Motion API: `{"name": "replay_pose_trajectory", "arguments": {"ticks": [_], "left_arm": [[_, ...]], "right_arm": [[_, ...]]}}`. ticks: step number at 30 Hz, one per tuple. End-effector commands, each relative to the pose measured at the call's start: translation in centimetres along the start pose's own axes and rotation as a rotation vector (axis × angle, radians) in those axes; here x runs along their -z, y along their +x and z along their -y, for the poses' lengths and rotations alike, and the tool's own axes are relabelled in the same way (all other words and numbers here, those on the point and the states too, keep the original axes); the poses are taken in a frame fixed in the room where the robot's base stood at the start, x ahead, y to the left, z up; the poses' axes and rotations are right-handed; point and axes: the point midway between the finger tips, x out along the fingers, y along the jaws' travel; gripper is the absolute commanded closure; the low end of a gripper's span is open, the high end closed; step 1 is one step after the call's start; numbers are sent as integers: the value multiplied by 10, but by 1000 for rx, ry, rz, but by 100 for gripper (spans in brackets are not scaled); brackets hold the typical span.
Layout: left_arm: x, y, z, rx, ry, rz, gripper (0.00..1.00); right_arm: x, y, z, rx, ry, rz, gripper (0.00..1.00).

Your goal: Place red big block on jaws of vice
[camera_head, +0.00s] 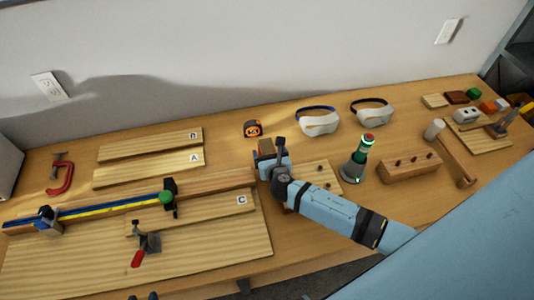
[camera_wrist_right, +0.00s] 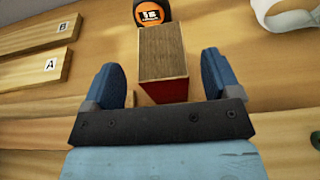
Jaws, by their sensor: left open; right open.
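The red big block (camera_wrist_right: 163,62) has a wood-brown top and a red side in the right wrist view. It stands between the spread blue fingers of my right gripper (camera_wrist_right: 163,82), with visible gaps on both sides. In the head view the block (camera_head: 265,146) is partly hidden by my right gripper (camera_head: 270,160), which is open over it. Two dark tips at the bottom edge of the head view look like my left gripper (camera_head: 142,297), spread and empty. I cannot pick out a vice with certainty in either view.
A long bar clamp (camera_head: 105,208) and a red-handled clamp (camera_head: 146,240) lie on boards at left. An orange-black tape measure (camera_head: 253,129) sits just behind the block.

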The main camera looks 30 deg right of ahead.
Motion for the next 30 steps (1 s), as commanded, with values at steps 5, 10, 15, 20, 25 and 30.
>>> {"name": "replay_pose_trajectory", "arguments": {"ticks": [5, 10, 15, 20, 25, 30], "left_arm": [[3, -3, 2, 5, -1, -2, 57], [3, -3, 2, 6, -1, -2, 57], [2, -3, 2, 6, -2, 0, 57], [1, -4, 1, 5, -2, 3, 57], [0, -4, 0, 3, -3, 4, 57], [0, -4, 0, 2, -3, 4, 57]], "right_arm": [[-4, 28, 1, 0, -1, 0, 17], [-4, 37, 2, 1, 0, 0, 17], [-4, 37, 2, 0, 1, 0, 17], [-4, 37, 2, 0, 1, 0, 51], [-4, 37, 2, 0, 1, 1, 79], [-4, 37, 2, 0, 1, 1, 79]]}}
